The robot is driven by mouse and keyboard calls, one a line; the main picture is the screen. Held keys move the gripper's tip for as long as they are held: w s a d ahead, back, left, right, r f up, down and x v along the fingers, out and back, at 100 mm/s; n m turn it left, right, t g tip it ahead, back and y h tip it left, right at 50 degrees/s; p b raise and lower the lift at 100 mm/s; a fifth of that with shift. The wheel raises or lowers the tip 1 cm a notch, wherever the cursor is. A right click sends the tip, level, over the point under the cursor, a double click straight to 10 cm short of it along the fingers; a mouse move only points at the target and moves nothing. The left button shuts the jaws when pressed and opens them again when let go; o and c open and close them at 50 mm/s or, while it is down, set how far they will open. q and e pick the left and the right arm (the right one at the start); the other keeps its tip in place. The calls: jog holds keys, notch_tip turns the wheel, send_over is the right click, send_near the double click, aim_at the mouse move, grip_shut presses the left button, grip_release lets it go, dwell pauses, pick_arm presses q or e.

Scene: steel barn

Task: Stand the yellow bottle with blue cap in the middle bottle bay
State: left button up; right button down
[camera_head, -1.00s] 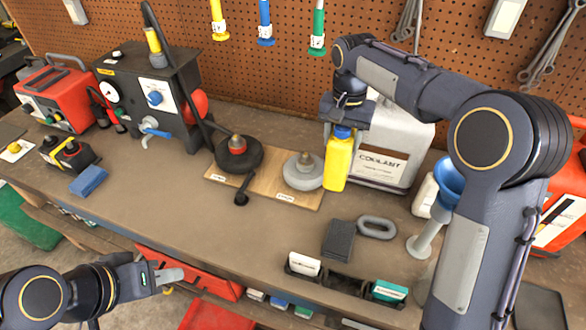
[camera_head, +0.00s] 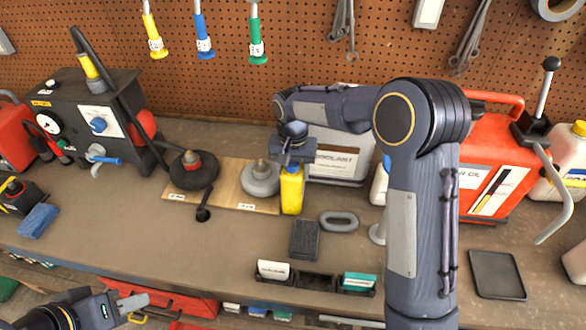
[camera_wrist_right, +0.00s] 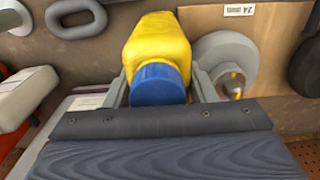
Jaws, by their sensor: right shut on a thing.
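The yellow bottle (camera_head: 292,192) with its blue cap stands upright beside the grey disc. My right gripper (camera_head: 292,158) is shut on it near the cap, pointing down from above. In the right wrist view the yellow body (camera_wrist_right: 158,45) and blue cap (camera_wrist_right: 158,85) sit between the two fingers (camera_wrist_right: 160,88). I cannot tell whether the bottle's base touches the bench. A low black rack (camera_head: 316,282) lies near the bench's front edge; its middle bay looks empty, between a white item (camera_head: 273,270) and a teal item (camera_head: 358,282). My left gripper (camera_head: 133,302) is low at left, away from these.
A grey disc (camera_head: 260,180) on a wooden board is just left of the bottle. A coolant can (camera_head: 340,160) is behind it. A dark block (camera_head: 304,240) and grey ring (camera_head: 339,221) lie between bottle and rack. A dark tray (camera_head: 497,275) is at right.

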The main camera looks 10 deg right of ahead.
jog(key=c, duration=0.6)
grip_release()
